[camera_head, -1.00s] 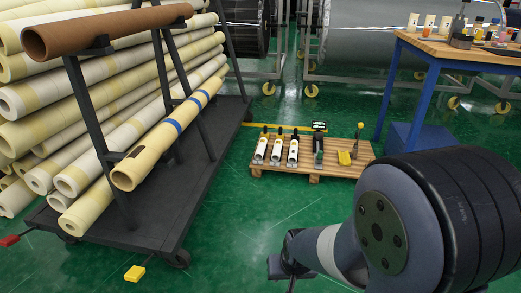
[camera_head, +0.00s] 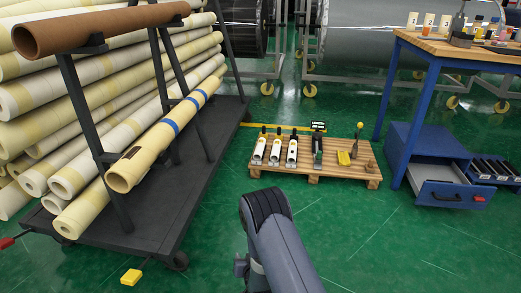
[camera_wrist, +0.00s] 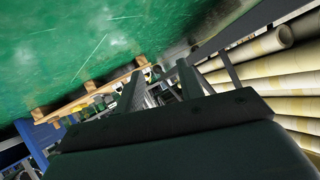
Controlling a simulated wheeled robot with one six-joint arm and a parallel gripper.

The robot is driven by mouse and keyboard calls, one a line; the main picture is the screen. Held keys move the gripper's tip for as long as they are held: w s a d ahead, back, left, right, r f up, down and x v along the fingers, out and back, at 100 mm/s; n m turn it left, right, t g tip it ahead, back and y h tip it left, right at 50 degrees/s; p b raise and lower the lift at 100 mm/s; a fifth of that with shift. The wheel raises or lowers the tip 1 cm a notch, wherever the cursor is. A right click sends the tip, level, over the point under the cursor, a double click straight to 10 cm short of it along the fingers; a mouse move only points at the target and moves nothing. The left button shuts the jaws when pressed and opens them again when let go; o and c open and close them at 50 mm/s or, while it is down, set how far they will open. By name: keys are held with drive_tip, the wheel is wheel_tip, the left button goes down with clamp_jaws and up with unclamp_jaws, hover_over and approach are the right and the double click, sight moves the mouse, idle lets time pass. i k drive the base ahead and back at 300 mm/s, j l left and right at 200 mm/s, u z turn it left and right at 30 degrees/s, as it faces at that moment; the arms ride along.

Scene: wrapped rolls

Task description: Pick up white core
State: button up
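Long cream-white rolls with hollow ends (camera_head: 60,92) lie stacked on the dark cart at left; I cannot tell which one is the white core. They also show at the right of the wrist view (camera_wrist: 262,88). A yellowish roll with blue bands (camera_head: 150,150) and a brown tube (camera_head: 95,30) rest on the rack's arms. Several small white-bodied tools (camera_head: 275,150) stand on the pallet. My gripper (camera_wrist: 160,80) has its two dark fingers apart with nothing seen between them. In the head view my arm is at bottom centre, and the gripper is not clearly visible.
The wooden pallet (camera_head: 340,177) sits on the floor at centre. A blue workbench (camera_head: 455,48) and an open blue drawer (camera_head: 447,190) are at right. A yellow caster pedal (camera_head: 131,277) sticks out by the cart (camera_head: 150,222).

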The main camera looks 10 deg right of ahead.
sight(258, 154)
drive_tip(key=i+z, duration=0.1)
drive_tip(key=i, duration=0.5)
drive_tip(key=i+j, duration=0.1)
drive_tip(key=i, duration=0.5)
drive_tip(key=i+z, duration=0.15)
drive_tip(key=i, duration=0.45)
drive_tip(key=i+j+z, duration=0.1)
drive_tip(key=i, duration=0.45)
drive_tip(key=i+j+z, duration=0.1)
drive_tip(key=i+j, duration=0.15)
drive_tip(key=i, duration=0.35)
